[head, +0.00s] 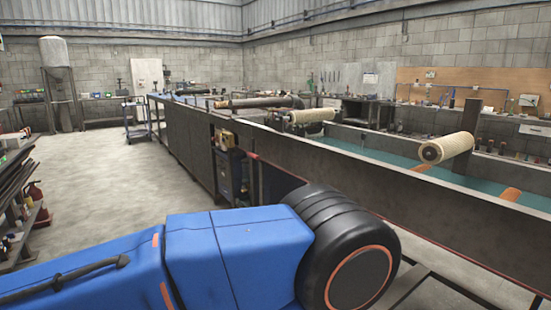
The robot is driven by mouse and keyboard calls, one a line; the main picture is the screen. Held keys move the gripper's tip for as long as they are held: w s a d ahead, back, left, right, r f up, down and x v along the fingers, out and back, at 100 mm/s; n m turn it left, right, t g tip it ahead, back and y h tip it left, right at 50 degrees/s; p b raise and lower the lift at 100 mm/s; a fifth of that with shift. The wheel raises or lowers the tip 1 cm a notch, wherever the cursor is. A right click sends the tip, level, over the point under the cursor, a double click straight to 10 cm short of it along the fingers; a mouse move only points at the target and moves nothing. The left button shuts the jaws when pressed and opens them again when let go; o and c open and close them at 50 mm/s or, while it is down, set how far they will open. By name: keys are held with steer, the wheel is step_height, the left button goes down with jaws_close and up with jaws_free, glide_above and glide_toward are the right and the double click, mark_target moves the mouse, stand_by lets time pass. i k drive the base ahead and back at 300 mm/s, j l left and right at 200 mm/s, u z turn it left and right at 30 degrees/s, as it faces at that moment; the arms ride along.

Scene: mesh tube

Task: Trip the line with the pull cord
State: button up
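The line is a long dark-walled machine (185,137) running from the right foreground to the back left. Inside it are a teal surface (375,150) and pale rollers, one of them a cream roller (446,148). A small yellowish box (225,139) is fixed on its near side above a dark cabinet. My gripper is not in view.
The concrete floor (110,185) on the left is open. A white tank (54,52) on a stand and a trolley (135,118) are at the back.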

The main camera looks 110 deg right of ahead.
mark_target(251, 154)
steer(key=z, duration=3.45)
steer(key=i+l+u, duration=0.1)
steer(key=i+l, duration=0.15)
steer(key=i+l+u, duration=0.1)
steer(key=i+l, duration=0.15)
steer(key=l, duration=0.25)
steer(key=i+l+u, duration=0.1)
steer(key=i+l, duration=0.15)
steer(key=l, duration=0.1)
